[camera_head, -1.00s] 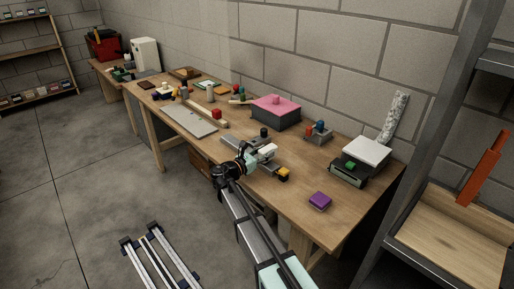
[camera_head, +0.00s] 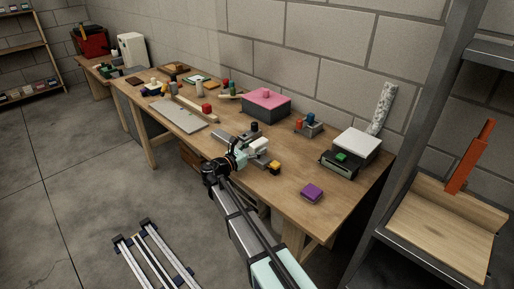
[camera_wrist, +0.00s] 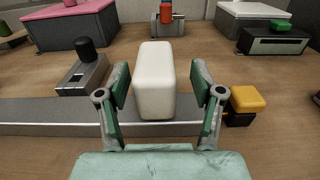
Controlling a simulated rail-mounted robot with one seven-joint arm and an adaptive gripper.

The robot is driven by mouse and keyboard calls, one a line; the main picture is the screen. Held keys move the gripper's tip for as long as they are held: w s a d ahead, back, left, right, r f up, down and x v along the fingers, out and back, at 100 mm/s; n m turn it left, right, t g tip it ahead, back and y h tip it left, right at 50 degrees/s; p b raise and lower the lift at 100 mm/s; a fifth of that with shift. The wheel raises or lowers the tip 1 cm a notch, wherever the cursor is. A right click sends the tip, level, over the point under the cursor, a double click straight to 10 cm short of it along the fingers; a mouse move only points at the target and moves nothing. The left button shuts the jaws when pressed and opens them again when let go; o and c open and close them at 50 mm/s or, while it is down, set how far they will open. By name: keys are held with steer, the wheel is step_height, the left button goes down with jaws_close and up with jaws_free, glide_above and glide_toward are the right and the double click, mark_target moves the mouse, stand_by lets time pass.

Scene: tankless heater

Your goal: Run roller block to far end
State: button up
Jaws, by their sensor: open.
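A white rounded block (camera_wrist: 156,80) stands upright at the grey rail (camera_wrist: 40,115), which I take as the roller block on its track. In the wrist view my gripper (camera_wrist: 159,86) is open, with one green-padded finger on each side of the block. A narrow gap shows at each side; contact is not clear. A yellow block (camera_wrist: 245,99) on a dark base sits at the rail's right end. In the head view the white block (camera_head: 258,146), yellow block (camera_head: 274,167) and my gripper (camera_head: 240,158) are close together, and my arm hides part of the rail.
A grey piece with a black knob (camera_wrist: 85,70) stands just behind the rail on the left. A pink-topped box (camera_head: 266,103), a red-and-blue knob unit (camera_head: 309,126) and a white-topped device (camera_head: 352,148) stand farther back. A purple block (camera_head: 312,193) lies near the front edge.

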steer(key=v, duration=1.1)
